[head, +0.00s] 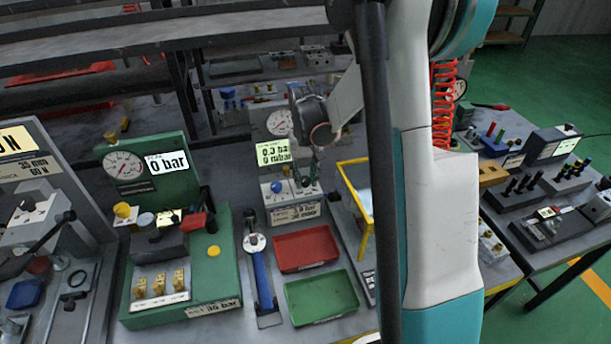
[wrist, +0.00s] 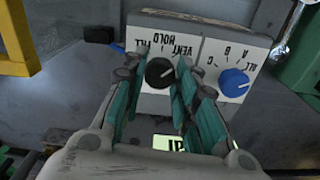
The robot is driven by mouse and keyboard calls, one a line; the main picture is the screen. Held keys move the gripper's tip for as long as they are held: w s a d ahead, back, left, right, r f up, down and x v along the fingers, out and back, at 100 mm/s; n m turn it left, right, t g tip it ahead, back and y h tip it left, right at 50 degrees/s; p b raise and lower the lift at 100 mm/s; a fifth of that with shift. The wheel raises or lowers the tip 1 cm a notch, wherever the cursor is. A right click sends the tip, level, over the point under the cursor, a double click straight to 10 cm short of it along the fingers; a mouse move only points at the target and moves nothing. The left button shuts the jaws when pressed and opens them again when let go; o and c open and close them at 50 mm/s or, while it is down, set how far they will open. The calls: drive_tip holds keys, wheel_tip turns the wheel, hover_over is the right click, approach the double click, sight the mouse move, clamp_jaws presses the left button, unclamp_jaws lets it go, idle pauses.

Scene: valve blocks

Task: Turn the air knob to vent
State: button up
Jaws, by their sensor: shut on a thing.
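The black air knob (wrist: 159,73) is on a white panel (wrist: 214,57) with FILL, HOLD and VENT printed around it, upside down in the wrist view. My gripper (wrist: 157,79) has its teal fingers on either side of the knob and is shut on it. A light mark on the knob seems to lie on its VENT side, but it is too small to be sure. In the head view my gripper (head: 313,182) reaches down to the panel (head: 292,196) and hides the knob. The display (head: 273,153) above reads about 0 mbar; its first line is unclear.
A blue knob (wrist: 233,82) marked A, B, C and ALL sits close beside my fingers. A red tray (head: 306,249), a green tray (head: 321,297) and a blue-handled wrench (head: 262,272) lie in front. A yellow frame (head: 352,196) stands close right.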

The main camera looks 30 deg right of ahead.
sight(305, 179)
idle(0.4)
drive_tip(key=o, duration=1.1)
wheel_tip(305, 179, up, 12)
idle(0.4)
